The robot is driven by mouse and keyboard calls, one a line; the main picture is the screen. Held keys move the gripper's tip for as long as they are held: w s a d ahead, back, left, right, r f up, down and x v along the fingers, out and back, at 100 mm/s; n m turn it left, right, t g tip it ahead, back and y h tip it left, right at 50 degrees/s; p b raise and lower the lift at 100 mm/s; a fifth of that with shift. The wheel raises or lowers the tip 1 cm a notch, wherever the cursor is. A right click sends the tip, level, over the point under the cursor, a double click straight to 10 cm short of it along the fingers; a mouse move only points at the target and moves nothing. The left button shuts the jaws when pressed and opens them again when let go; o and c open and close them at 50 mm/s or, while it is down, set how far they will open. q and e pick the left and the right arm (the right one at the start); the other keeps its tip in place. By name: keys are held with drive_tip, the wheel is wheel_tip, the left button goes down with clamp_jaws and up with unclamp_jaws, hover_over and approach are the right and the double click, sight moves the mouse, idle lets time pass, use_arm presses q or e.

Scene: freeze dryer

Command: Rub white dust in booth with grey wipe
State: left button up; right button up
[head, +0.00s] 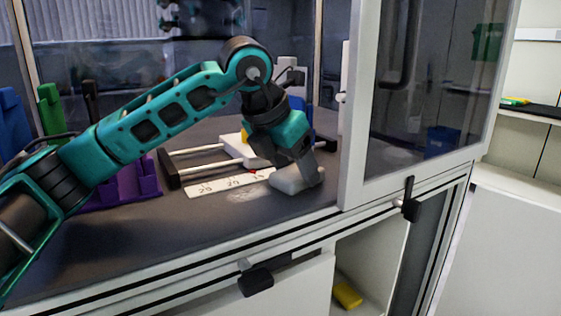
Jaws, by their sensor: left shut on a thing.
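The grey wipe (289,180) is a light grey block on the dark booth floor (150,240), near the front edge. My left gripper (312,174) is shut on the wipe from above and hides part of it. The white dust (242,195) is a faint pale smear on the floor, just left of the wipe. The wipe is low at the floor; I cannot tell how firmly it touches. My right gripper is not in view.
A white numbered strip (208,187) lies behind the dust. A white device with rails (198,149) stands behind it. A purple rack (125,187) is on the left. A framed glass door (425,95) stands close on the right. The floor at front left is clear.

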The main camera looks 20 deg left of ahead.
use_arm(q)
drive_tip(key=shift+w+d, duration=0.25)
drive_tip(key=shift+w, duration=0.05)
drive_tip(key=shift+r+p, duration=2.2)
drive_tip(key=shift+r, duration=0.8)
wheel_tip(320, 180, up, 3)
drive_tip(key=shift+p, duration=1.1)
drive_tip(key=shift+f, duration=0.1)
